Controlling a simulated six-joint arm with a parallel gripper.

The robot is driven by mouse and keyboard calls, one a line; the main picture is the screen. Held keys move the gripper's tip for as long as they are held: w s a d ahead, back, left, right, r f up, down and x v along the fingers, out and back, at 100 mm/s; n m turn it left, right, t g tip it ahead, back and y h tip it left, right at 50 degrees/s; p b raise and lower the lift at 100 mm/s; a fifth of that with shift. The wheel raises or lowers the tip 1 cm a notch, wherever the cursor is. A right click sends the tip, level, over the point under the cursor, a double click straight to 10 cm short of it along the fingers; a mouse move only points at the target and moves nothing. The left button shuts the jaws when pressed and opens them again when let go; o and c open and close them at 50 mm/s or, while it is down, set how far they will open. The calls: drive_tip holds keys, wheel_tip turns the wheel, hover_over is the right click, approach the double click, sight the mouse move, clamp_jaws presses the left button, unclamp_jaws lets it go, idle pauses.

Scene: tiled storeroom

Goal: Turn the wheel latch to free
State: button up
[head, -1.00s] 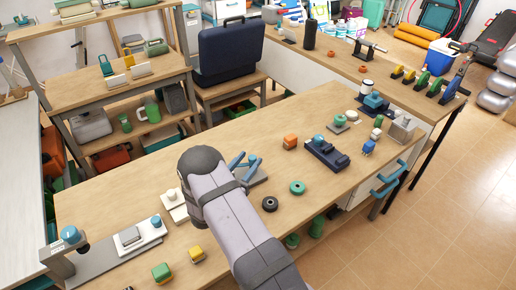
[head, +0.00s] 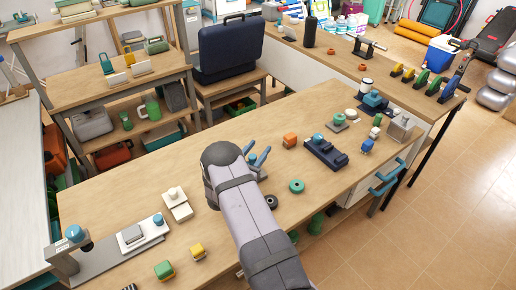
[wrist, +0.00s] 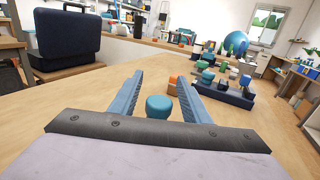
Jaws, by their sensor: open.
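My gripper (head: 258,152) is open over the middle of the wooden bench. In the wrist view its two blue fingers (wrist: 156,78) stand apart, with a round teal knob (wrist: 158,106) visible between them. No contact between fingers and knob shows. In the head view the knob (head: 252,160) is mostly hidden by the fingers and arm. I cannot tell for sure which fixture is the wheel latch. A navy block with a teal knob (head: 325,152) stands to the right, and it also shows in the wrist view (wrist: 231,96).
An orange block (head: 290,140), a green ring (head: 296,186) and a black ring (head: 271,201) lie near the gripper. A grey fixture with a blue knob (head: 157,219) and a cream block (head: 176,204) stand left. The bench behind the gripper is clear.

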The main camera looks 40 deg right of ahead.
drive_tip(key=shift+d, duration=0.1)
drive_tip(key=c, duration=1)
drive_tip(key=shift+f+m+g+b, duration=0.15)
drive_tip(key=shift+m+g+b, duration=0.2)
drive_tip(key=shift+b, duration=0.35)
drive_tip(key=shift+c, duration=0.2)
drive_tip(key=shift+s+m+g+h+b, duration=0.2)
drive_tip(key=shift+m+g+h+b, duration=0.2)
drive_tip(key=shift+g+b, duration=0.25)
drive_tip(key=o, duration=1)
drive_tip(key=shift+o, duration=0.2)
